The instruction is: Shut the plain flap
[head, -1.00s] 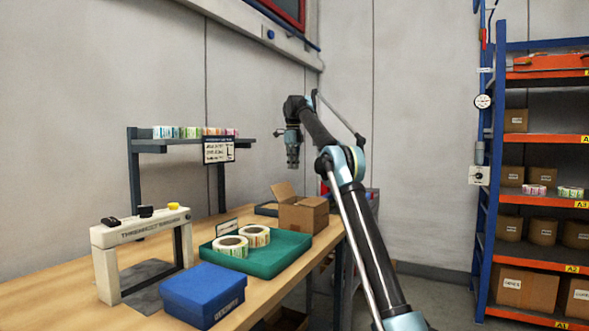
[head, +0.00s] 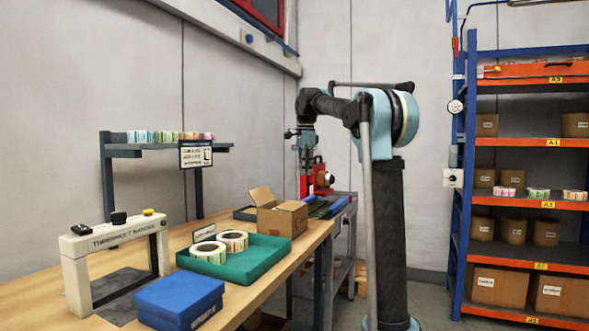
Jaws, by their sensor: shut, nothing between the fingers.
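A brown cardboard box (head: 288,219) stands on the wooden bench behind the green tray. One flap (head: 262,196) stands up at its left side, tilted outward. Any marking on the flaps is too small to make out. My gripper (head: 306,172) points down beyond the box and a little to its right in the head view. It is shut and holds nothing. It looks apart from the box, in front of a red machine (head: 318,178); the depth between them is hard to judge.
The green tray (head: 262,267) holds label rolls (head: 208,252). A blue box (head: 180,300) and a white frame device (head: 75,270) are on the near bench. A shelf with a sign (head: 195,154) rises at the left. An orange-and-blue rack (head: 520,202) stands right.

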